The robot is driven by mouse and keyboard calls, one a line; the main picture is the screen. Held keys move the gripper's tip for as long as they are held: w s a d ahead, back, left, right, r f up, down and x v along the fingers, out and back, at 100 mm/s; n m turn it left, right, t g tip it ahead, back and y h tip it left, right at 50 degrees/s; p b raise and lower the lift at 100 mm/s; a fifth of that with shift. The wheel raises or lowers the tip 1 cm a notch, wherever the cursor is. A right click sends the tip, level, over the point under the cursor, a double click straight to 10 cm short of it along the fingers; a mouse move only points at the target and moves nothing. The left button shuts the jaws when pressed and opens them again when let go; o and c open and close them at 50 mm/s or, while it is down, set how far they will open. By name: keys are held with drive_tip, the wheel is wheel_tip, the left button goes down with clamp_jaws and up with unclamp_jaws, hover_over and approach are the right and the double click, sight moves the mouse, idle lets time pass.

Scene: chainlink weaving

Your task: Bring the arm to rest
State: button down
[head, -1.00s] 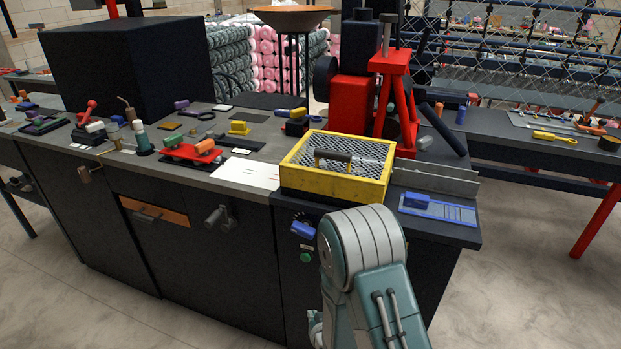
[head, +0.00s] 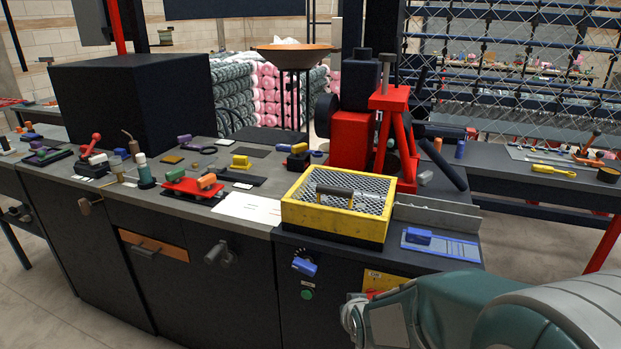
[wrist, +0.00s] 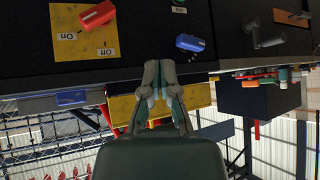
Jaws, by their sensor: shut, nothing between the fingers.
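My gripper (wrist: 160,75) is shut and empty in the wrist view, its two fingertips together in front of the dark cabinet. The wrist picture is upside down. In the head view my arm (head: 450,315) is folded low at the bottom right, and the fingers cannot be made out there. A yellow plate (wrist: 85,30) with a red switch handle (wrist: 97,15) and On and Off labels is near the gripper. The plate (head: 385,280) is partly hidden by my arm in the head view. A blue knob (wrist: 190,42) is beside it, apart from the fingers.
The workbench (head: 262,205) holds a yellow mesh-topped box (head: 338,234), a red stand (head: 392,130) and several small tools. A grey handle (head: 220,253) and a green button (head: 307,294) are on its front. Floor is clear at the lower left.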

drive_tip(key=s+d+r+g, duration=0.1)
drive_tip(key=s+d+r, duration=0.2)
drive_tip(key=s+r, duration=0.4)
drive_tip(key=s+d+r+g+h, duration=0.1)
drive_tip(key=s+d+r, duration=0.3)
drive_tip(key=s, duration=1.1)
wheel_tip(320, 180, up, 3)
drive_tip(key=shift+s+d+r+g, duration=0.15)
drive_tip(key=shift+d+r+g, duration=0.05)
drive_tip(key=shift+g, duration=0.5)
